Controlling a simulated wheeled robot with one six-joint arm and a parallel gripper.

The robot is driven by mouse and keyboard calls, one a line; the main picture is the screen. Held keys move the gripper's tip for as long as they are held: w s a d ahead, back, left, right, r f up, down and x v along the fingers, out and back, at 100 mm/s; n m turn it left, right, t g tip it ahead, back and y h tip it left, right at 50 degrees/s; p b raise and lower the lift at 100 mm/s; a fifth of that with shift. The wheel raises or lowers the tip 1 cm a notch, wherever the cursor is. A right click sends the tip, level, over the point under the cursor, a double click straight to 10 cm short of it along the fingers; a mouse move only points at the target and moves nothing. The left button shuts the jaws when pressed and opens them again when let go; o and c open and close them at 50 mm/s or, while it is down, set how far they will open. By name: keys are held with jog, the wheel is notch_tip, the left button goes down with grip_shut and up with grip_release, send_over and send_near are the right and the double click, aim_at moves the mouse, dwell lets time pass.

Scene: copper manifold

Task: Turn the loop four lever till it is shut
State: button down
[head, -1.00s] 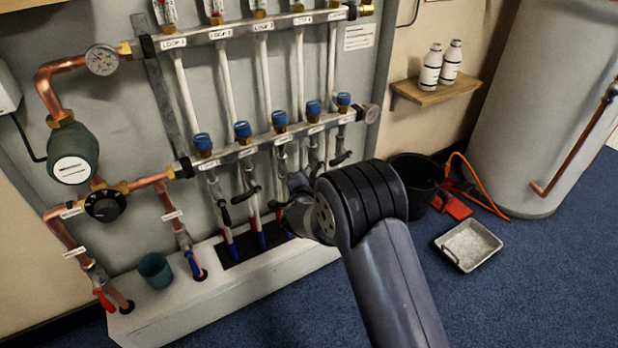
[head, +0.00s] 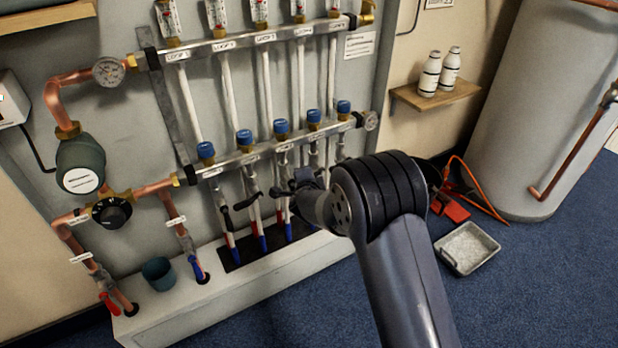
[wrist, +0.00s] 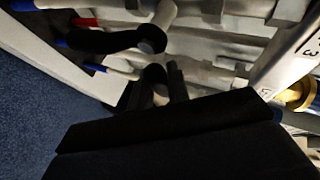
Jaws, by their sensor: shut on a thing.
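The manifold's lower bar (head: 262,147) carries a row of blue-capped valves, with small black-handled levers on the pipes below. The loop four valve cap (head: 313,116) is second from the right. My gripper (head: 303,181) is at the pipes below it, largely hidden behind my own wrist. In the wrist view my gripper (wrist: 168,84) is shut at a lever pivot, taken to be the loop four lever (wrist: 158,76). Most of that lever is hidden, so its angle cannot be told. A neighbouring black lever (wrist: 100,41) lies just beyond, apart from the fingers.
Other levers (head: 247,201) hang close to the left of my gripper. A white plinth (head: 240,280) runs below the pipes, with a teal cup (head: 158,273) on it. A grey tray (head: 467,248) and red-orange tools (head: 455,210) lie on the blue floor (head: 520,290).

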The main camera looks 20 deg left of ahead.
jog(key=shift+r+g, duration=0.15)
jog(key=shift+g, duration=0.15)
jog(key=c, duration=1.3)
grip_release()
jog(key=shift+c, duration=0.2)
jog(key=shift+s, duration=0.1)
jog(key=p+v, duration=0.2)
jog(key=v, duration=0.8)
jog(key=shift+s+d+r, duration=0.2)
jog(key=shift+s, duration=0.05)
jog(key=b+x, duration=0.2)
jog(key=x, duration=0.9)
jog(key=shift+f, duration=0.1)
